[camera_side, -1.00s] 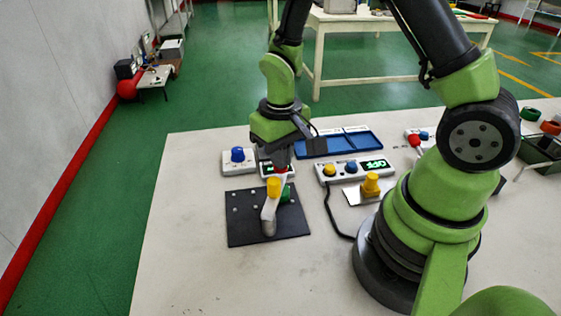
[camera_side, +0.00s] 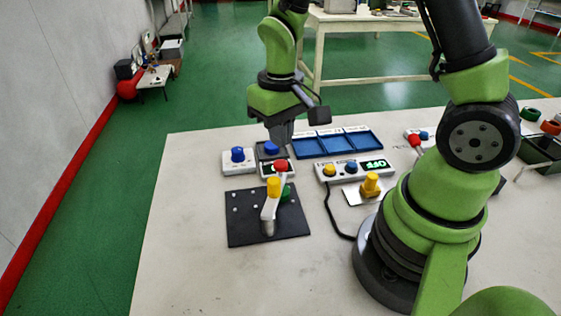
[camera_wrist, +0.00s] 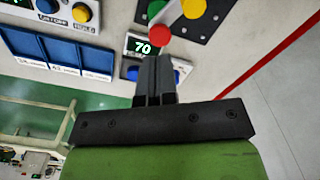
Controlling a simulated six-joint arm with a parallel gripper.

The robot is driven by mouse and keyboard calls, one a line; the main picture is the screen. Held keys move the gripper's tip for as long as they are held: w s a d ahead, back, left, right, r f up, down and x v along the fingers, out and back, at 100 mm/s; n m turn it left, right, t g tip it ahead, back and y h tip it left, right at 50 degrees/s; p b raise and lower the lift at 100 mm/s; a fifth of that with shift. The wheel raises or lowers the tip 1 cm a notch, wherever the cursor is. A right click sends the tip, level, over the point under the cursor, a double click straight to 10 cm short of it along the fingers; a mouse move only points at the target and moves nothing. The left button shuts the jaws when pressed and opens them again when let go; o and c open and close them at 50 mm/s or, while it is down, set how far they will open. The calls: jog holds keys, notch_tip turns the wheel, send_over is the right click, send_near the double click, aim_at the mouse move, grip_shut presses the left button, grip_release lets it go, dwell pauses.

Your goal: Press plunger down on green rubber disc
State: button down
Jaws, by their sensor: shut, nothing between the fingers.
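My gripper (camera_side: 281,143) is shut and empty, pointing down above the back row of control boxes; it also shows shut in the wrist view (camera_wrist: 153,60). In front of it stands a black plate (camera_side: 245,232) with a white handle-like part (camera_side: 268,213) topped by a yellow cap (camera_side: 274,186). A green piece (camera_side: 286,193) sits just right of the cap, partly hidden. A red knob (camera_side: 281,165) is behind them, before the gripper. The wrist view shows the red knob (camera_wrist: 160,33), green piece (camera_wrist: 155,9) and yellow cap (camera_wrist: 193,8). I cannot tell which part is the plunger.
A display reading 70 (camera_wrist: 141,46) lies beside my fingers. Blue buttons (camera_side: 237,154) (camera_side: 271,148) stand close by. A box reading OFF (camera_side: 374,164), blue trays (camera_side: 360,140) and a yellow part (camera_side: 371,184) are right. The front-left table is clear.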

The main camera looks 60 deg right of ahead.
aim_at(281, 163)
notch_tip(281, 163, up, 7)
dwell(0.7)
jog(key=s+a+r+m+t+y, duration=0.1)
jog(key=s+a+r+t+y, duration=0.1)
jog(key=s+a+r+t, duration=0.2)
jog(key=s+r+t, duration=0.3)
jog(key=s+r, duration=0.3)
jog(key=s, duration=0.2)
jog(key=shift+r, duration=0.2)
